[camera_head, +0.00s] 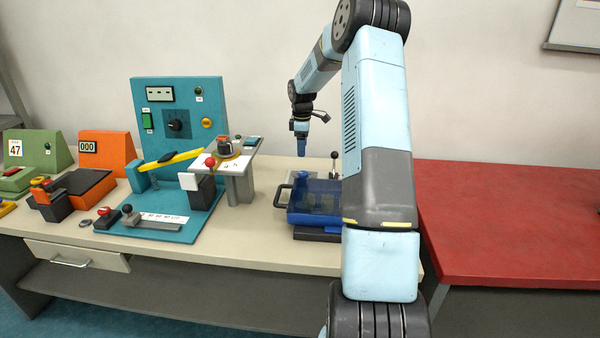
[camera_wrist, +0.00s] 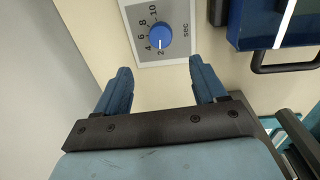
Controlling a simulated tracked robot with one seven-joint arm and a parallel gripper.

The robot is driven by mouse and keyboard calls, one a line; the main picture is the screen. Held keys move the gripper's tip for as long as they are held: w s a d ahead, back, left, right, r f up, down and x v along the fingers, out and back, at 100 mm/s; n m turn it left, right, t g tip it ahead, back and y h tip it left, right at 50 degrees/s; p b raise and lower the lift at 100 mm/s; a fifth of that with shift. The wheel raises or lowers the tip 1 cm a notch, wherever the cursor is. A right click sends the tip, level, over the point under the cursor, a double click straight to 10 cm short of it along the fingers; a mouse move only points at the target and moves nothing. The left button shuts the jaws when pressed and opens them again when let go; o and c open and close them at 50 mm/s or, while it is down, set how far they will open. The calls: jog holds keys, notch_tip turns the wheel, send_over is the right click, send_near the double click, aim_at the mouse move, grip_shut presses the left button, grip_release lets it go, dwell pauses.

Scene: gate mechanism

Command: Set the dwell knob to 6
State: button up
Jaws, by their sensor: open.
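The dwell knob (camera_wrist: 158,36) is a round blue knob on a pale plate (camera_wrist: 180,12) marked 2 to 10 and "sec", in the wrist view. Its white pointer line is at the 2. My gripper (camera_wrist: 160,72) is open and empty, its two blue fingers apart. In the wrist image the knob appears just beyond the fingertips, between their lines, and nothing touches it.
A blue see-through box (camera_head: 318,203) with a black handle (camera_head: 280,196) stands in front; it also shows in the wrist view (camera_wrist: 280,22). A black-knobbed lever (camera_head: 334,157) is right of my gripper. A teal panel station (camera_head: 205,92) stands left.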

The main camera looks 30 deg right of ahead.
aim_at(302, 172)
jog(key=f, duration=1.1)
jog(key=shift+w+d+f, duration=0.2)
jog(key=shift+w+f, duration=0.1)
jog(key=shift+f, duration=0.05)
jog(key=shift+c, duration=0.3)
jog(key=shift+r, duration=0.1)
jog(key=c, duration=0.9)
jog(key=shift+a, duration=0.25)
jog(key=shift+c, duration=0.4)
jog(key=shift+d, duration=0.15)
